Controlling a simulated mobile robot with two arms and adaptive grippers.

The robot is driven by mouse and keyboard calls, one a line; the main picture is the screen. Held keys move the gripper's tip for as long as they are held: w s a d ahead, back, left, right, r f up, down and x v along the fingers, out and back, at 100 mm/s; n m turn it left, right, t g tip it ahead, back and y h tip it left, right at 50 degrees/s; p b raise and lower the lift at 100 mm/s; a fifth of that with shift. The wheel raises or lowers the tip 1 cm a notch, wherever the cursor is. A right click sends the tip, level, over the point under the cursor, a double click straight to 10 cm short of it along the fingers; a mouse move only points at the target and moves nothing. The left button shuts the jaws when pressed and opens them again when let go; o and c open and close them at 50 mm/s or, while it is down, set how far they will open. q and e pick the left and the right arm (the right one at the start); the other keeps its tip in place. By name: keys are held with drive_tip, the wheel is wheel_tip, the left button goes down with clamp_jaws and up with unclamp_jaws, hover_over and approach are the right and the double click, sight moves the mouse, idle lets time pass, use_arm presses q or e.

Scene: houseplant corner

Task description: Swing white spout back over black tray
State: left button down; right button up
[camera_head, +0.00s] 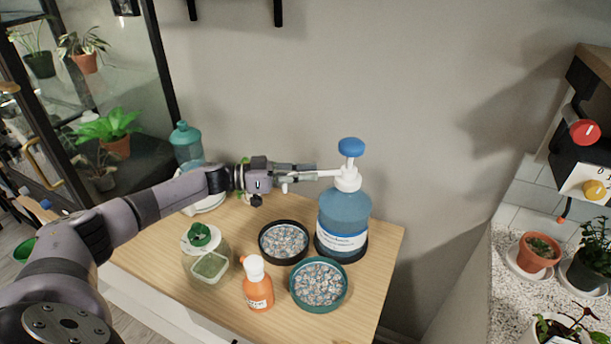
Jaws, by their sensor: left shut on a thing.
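A large blue bottle (343,214) with a blue-topped pump stands at the back right of the wooden table. Its white spout (328,173) points left from the pump neck. My left gripper (304,174) is shut on the spout from the left, and its fingers hide part of it. The round black tray (262,255) holds grey pebbles and sits left of the bottle, in front of and below the gripper. My right gripper is not in view.
A teal tray (343,300) of pebbles sits in front of the bottle. A teal bottle (187,146) stands behind my left arm. The table's right end is clear.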

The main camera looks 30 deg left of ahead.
use_arm(q)
drive_tip(key=shift+w+a+r, duration=0.1)
drive_tip(key=shift+r, duration=0.05)
drive_tip(key=c, duration=1.7)
unclamp_jaws()
drive_tip(key=shift+r, duration=0.1)
drive_tip(key=shift+o, duration=0.2)
drive_tip(key=shift+w+f, duration=0.15)
drive_tip(key=shift+f, duration=0.1)
drive_tip(key=v, duration=1.2)
drive_tip(key=shift+r, duration=0.15)
